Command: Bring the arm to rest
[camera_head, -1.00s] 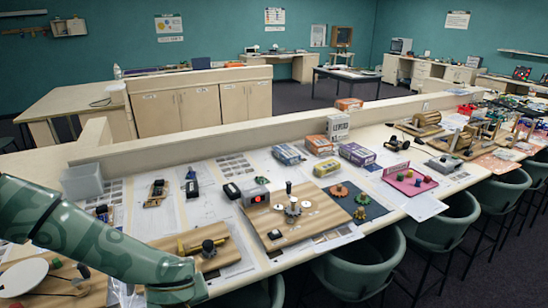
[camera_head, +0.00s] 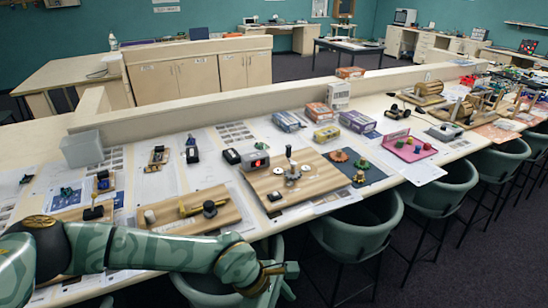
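My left arm, green with a leaf-like pattern, comes in from the left along the bottom of the head view. Its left gripper (camera_head: 284,279) is at the lower middle, in front of the table's near edge and over the chairs. Its fingers are small and partly turned away, so I cannot tell whether they are open or shut. I see no object clearly held in it. My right gripper is not in view.
The long table (camera_head: 262,222) carries a wooden board with gears (camera_head: 268,187), another board with a yellow part (camera_head: 168,216), a pink board (camera_head: 412,150) and several small boxes. Green chairs (camera_head: 358,222) line its near edge. A low ledge (camera_head: 200,108) runs behind.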

